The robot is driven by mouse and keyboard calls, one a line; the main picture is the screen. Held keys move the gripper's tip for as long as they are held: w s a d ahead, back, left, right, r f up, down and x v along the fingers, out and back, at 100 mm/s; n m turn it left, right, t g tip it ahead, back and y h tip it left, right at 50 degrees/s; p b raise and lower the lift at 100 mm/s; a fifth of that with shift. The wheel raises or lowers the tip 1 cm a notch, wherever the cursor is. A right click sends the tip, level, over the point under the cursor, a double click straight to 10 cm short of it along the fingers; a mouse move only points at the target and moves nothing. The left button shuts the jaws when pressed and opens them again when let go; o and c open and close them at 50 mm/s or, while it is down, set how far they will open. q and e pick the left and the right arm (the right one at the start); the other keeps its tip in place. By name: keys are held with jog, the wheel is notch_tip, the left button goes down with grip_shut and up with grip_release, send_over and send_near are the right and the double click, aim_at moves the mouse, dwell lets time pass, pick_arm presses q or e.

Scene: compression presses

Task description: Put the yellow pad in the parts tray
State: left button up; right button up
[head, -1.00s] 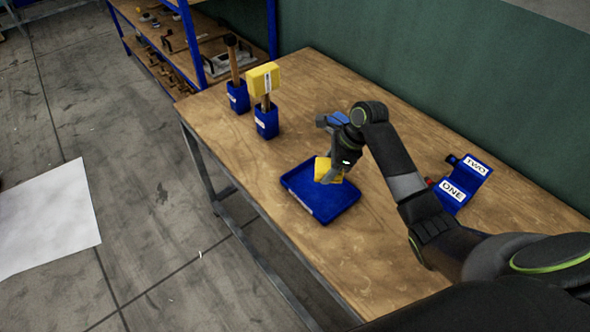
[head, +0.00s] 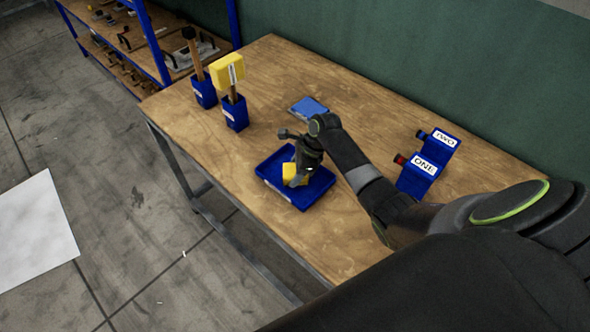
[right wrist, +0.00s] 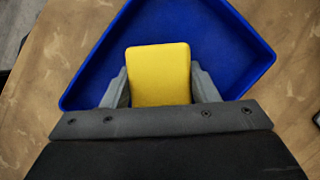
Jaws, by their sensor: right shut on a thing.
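The yellow pad (head: 291,174) is between the fingers of my right gripper (head: 298,177), which is shut on it. In the right wrist view the pad (right wrist: 158,74) shows between the two grey fingers of the gripper (right wrist: 160,88). The blue parts tray (head: 313,192) lies on the wooden table, and the pad is over or inside it. The tray (right wrist: 92,76) fills much of the right wrist view behind the pad. I cannot tell whether the pad touches the tray floor. My left gripper is not in view.
A flat blue pad (head: 308,107) lies behind the tray. Bare table (head: 340,245) lies in front.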

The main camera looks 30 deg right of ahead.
jog(key=shift+f, duration=0.1)
jog(key=o, duration=0.9)
jog(key=b+v, duration=0.1)
jog(key=v, duration=1.1)
jog(key=shift+a, duration=0.1)
